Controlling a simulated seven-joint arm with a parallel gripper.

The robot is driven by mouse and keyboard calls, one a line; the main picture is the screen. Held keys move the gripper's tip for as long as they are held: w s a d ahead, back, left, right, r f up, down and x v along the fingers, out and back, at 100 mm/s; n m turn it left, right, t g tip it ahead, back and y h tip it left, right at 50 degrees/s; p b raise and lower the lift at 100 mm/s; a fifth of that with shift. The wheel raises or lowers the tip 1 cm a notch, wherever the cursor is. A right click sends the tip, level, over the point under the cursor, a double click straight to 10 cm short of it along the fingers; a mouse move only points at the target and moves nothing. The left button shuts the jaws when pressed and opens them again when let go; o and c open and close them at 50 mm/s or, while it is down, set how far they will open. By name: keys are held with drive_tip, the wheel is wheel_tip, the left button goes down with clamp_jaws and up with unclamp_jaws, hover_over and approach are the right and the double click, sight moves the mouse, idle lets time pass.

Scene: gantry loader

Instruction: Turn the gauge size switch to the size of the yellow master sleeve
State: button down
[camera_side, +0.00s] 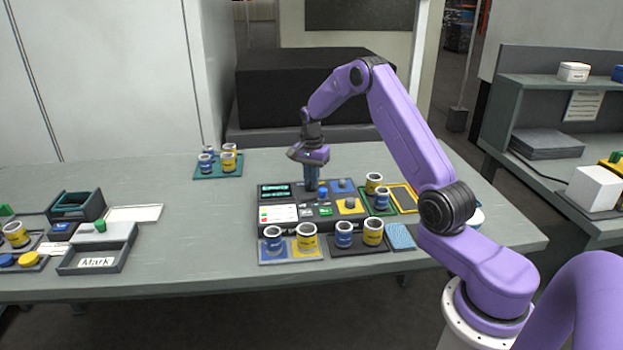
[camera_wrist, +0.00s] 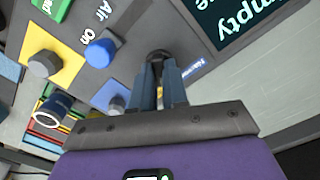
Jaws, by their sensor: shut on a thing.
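My gripper (camera_side: 311,190) points down at the back of the dark control panel (camera_side: 263,226). In the wrist view its fingers (camera_wrist: 168,84) are closed on a small black knob (camera_wrist: 155,56), mostly hidden between them. A small label beside it is too blurred to read, so I cannot tell its setting. A yellow-banded sleeve (camera_side: 306,237) stands upright on the yellow half of a front plate, with a blue-banded sleeve (camera_side: 272,238) on the blue half. Other yellow sleeves (camera_side: 373,232) stand nearby; no marking shows which is the master.
The blue "Air On" knob (camera_wrist: 103,50) and a grey knob on a yellow plate (camera_wrist: 43,63) are close to the fingers. The display (camera_wrist: 231,22) reads "Empty". A sleeve rack (camera_side: 223,174) stands at back left. Trays (camera_side: 80,262) stand at far left; the table between is clear.

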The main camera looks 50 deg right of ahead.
drive_tip(key=shift+d, duration=0.1)
idle(0.5)
drive_tip(key=c, duration=1.1)
unclamp_jaws()
drive_tip(key=shift+c, duration=0.2)
wheel_tip(320, 180, up, 18)
drive_tip(key=shift+f, duration=0.25)
drive_tip(key=s+a+n, duration=0.6)
drive_tip(key=a+n, duration=0.1)
drive_tip(key=a, duration=0.5)
drive_tip(key=s+a+n, duration=0.6)
drive_tip(key=a, duration=0.6)
drive_tip(key=s+a+f+n, duration=0.1)
drive_tip(key=s+f+n, duration=0.1)
drive_tip(key=s+n, duration=0.5)
drive_tip(key=s+a+f+n, duration=0.1)
drive_tip(key=s+f+n, duration=0.2)
drive_tip(key=s+n, duration=0.5)
drive_tip(key=s, duration=1.1)
drive_tip(key=shift+s+a, duration=0.25)
drive_tip(key=shift+s, duration=0.1)
